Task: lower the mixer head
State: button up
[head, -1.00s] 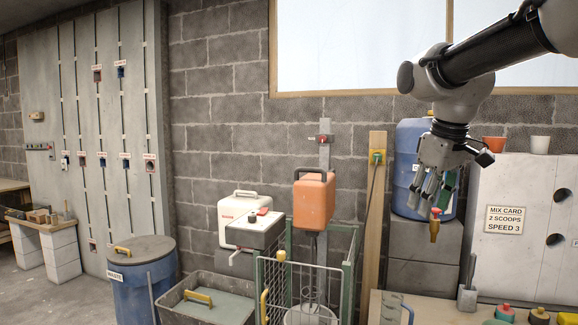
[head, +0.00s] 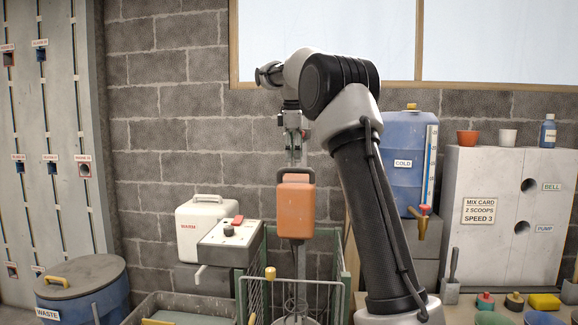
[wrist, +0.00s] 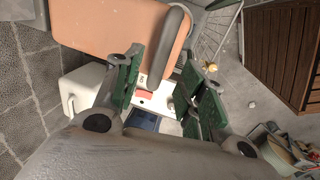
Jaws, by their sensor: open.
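The mixer head (head: 295,207) is an orange box with a dark handle on top. It stands raised on a post in front of the block wall, with a whisk (head: 296,300) hanging below it in the cage. My gripper (head: 292,145) is above the mixer head, pointing down, open and empty. In the wrist view, the orange mixer head (wrist: 120,22) fills the top, and its dark handle (wrist: 172,42) lies near the green finger pads of my gripper (wrist: 165,95). I cannot tell whether a finger touches the handle.
A control box (head: 230,240) with a red switch and a white WARM container (head: 200,228) stand left of the mixer head. A green-framed wire cage (head: 345,283) surrounds the whisk. A blue COLD tank (head: 405,150) stands at right, and a WASTE bin (head: 85,290) at left.

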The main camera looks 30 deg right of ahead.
jog(key=shift+w+d+f, duration=0.15)
jog(key=shift+w+f, duration=0.05)
jog(key=shift+f, duration=0.95)
jog(key=shift+w+d+f, duration=0.15)
jog(key=shift+f, duration=0.95)
grip_shut()
